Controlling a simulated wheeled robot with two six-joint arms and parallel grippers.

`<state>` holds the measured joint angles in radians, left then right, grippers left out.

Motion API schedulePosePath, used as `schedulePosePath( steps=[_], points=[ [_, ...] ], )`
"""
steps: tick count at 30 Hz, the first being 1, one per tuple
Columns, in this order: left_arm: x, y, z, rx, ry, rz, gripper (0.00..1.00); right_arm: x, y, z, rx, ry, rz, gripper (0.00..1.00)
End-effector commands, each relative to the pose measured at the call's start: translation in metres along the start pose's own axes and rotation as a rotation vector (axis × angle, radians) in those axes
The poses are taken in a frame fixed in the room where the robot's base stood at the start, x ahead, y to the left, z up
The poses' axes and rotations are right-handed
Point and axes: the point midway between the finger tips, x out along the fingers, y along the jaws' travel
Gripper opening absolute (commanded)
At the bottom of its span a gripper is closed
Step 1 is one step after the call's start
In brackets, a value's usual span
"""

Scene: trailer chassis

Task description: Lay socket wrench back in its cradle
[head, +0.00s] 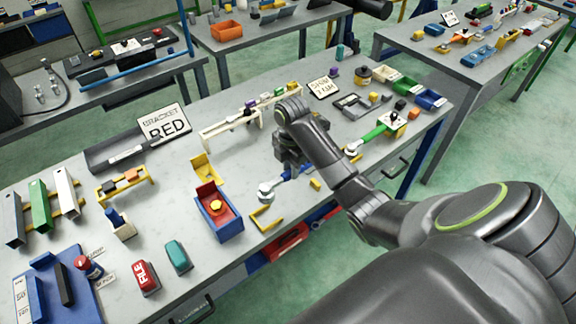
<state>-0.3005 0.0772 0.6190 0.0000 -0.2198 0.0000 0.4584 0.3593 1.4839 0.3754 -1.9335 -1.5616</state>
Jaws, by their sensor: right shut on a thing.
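My right gripper (287,164) is shut on a socket wrench (267,189) with a blue handle and a round silver head. The head points left, toward the red-and-blue box; part of the handle is hidden by the gripper. A yellow angled bracket (266,219) lies just below the wrench head, and a small yellow piece (315,184) shows to its right; these look like parts of the cradle, but I cannot tell for sure. Whether the wrench touches them is unclear. My left gripper is not in view.
A blue box with a red inside (219,221) stands close left of the wrench head. A green-handled wrench (378,132) lies to the right. A cream rack (232,128) stands behind. Teal (178,256) and red (146,277) blocks lie near the front edge.

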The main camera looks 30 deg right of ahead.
Motion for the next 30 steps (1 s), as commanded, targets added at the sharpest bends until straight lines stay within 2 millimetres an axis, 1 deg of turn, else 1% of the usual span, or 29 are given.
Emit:
schedulePosePath(
  steps=[7,11,22,30],
  points=[
    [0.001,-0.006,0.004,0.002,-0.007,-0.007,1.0,0.0,0.001,0.0,-0.001,0.0,0.002,0.0],
    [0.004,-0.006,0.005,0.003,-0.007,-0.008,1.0,0.006,0.001,0.0,0.0,0.0,0.001,0.0],
    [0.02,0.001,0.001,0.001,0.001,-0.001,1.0,0.04,0.001,0.0,-0.001,0.0,0.001,0.0],
    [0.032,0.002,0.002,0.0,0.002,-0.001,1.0,0.067,0.001,0.0,0.0,0.0,0.001,0.0]
  ],
)
